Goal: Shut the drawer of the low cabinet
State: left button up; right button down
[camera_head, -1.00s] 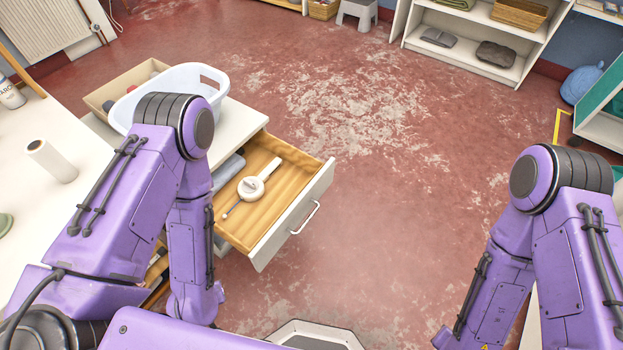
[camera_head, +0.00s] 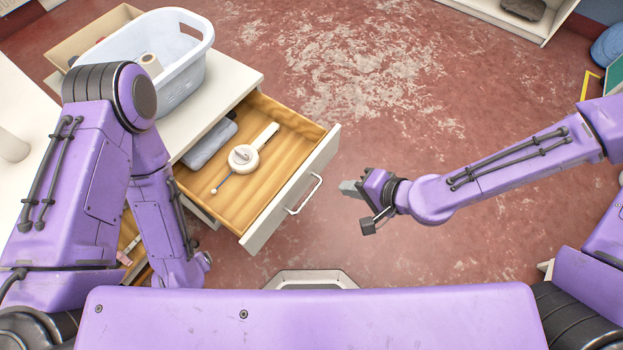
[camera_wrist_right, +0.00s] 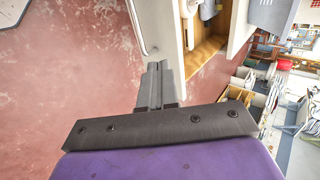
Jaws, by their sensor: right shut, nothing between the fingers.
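The drawer (camera_head: 290,192) of the low cabinet (camera_head: 222,100) stands pulled out in the head view. It has a wooden inside, a white front and a bar handle (camera_head: 305,195). A white round tool with a handle (camera_head: 244,158) and a grey folded cloth (camera_head: 209,142) lie in it. My right gripper (camera_head: 350,188) is shut and empty, just right of the drawer front and apart from it. In the right wrist view its fingers (camera_wrist_right: 156,85) are together, with the drawer's wooden inside (camera_wrist_right: 205,55) beyond them. My left arm is bent at the left; its gripper is not in view.
A pale laundry basket (camera_head: 180,75) with a roll in it stands on the cabinet top. A cardboard-coloured box (camera_head: 95,38) is behind it. A white table (camera_head: 25,180) is at the far left. The red floor (camera_head: 440,110) right of the drawer is clear.

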notch_tip(320, 180, down, 2)
jog(key=a+b, duration=0.1)
jog(key=b, duration=0.2)
send_near(302, 176)
jog(key=shift+x, duration=2.95)
jog(key=shift+w, duration=0.1)
